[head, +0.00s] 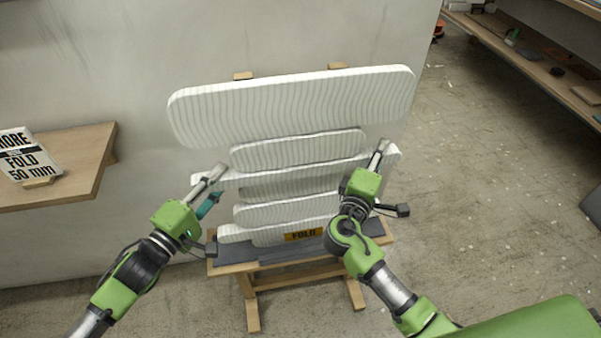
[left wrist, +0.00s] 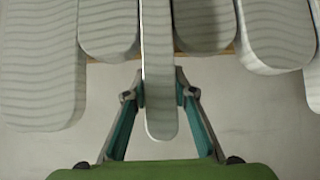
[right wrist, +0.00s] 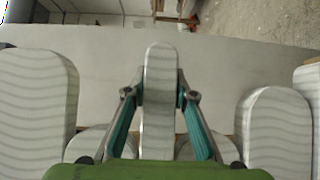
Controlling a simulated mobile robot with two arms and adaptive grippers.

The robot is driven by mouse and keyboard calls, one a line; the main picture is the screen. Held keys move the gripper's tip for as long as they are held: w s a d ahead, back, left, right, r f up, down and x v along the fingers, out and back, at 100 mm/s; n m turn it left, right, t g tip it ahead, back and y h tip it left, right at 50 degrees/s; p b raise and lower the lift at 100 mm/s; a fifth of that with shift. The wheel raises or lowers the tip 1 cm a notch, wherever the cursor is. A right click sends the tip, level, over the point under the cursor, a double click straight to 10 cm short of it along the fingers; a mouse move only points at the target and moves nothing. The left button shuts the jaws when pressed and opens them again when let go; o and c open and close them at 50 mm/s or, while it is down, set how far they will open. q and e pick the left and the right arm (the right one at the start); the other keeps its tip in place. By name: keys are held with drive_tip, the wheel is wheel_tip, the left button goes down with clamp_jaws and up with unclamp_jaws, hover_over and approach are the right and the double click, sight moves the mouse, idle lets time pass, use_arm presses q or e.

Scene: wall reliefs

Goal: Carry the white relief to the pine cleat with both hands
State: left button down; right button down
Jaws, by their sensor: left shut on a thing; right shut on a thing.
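The white relief (head: 290,108) is a stack of rounded, ribbed slats of differing widths, with a broad one on top. It stands leaning back on a wooden easel (head: 253,305) with a dark ledge (head: 270,257). My left gripper (head: 220,172) is shut on the left end of a thin middle slat; the left wrist view shows that slat (left wrist: 158,105) between its fingers. My right gripper (head: 381,150) is shut on the right end, and the slat (right wrist: 159,100) shows between its fingers in the right wrist view. I cannot make out the pine cleat.
A wooden shelf (head: 80,150) with a lettered sign (head: 28,157) juts from the wall at left. A long shelf (head: 535,65) with small items runs at the upper right. Bare concrete floor (head: 480,200) lies open to the right of the easel.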

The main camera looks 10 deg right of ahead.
use_arm(q)
drive_tip(key=shift+w+r, duration=0.1)
drive_tip(key=shift+r, duration=0.2)
use_arm(e)
drive_tip(key=shift+w+r, duration=0.1)
drive_tip(key=shift+r, duration=0.1)
use_arm(q)
drive_tip(key=shift+r, duration=0.1)
use_arm(e)
drive_tip(key=shift+r, duration=0.1)
